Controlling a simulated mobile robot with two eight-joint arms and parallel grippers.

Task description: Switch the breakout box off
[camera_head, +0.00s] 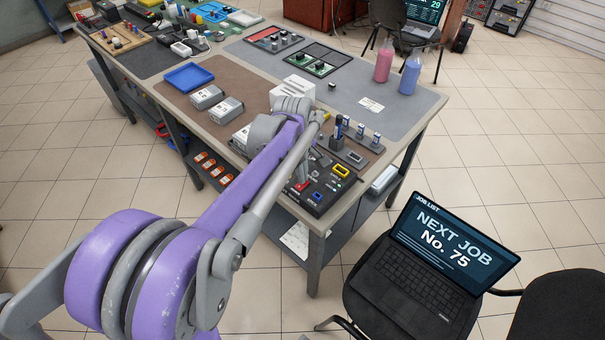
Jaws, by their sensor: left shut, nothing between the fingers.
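The breakout box (318,198) looks to be the dark panel at the front right corner of the workbench, with red, blue, yellow and green parts on its top. My left arm reaches over the bench from the lower left and covers part of the box's left side. My left gripper (318,158) is shut and empty, close above the box's back left part; it is small and partly hidden by my arm. I cannot tell whether it touches the box or which way the box's switch is set. My right gripper is out of view.
A holder with several upright parts (357,142) stands just behind the box. Grey modules (207,97) and a blue tray (188,77) lie further left. Pink (383,62) and blue (410,76) bottles stand at the right edge. A laptop (425,265) rests on a chair in front.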

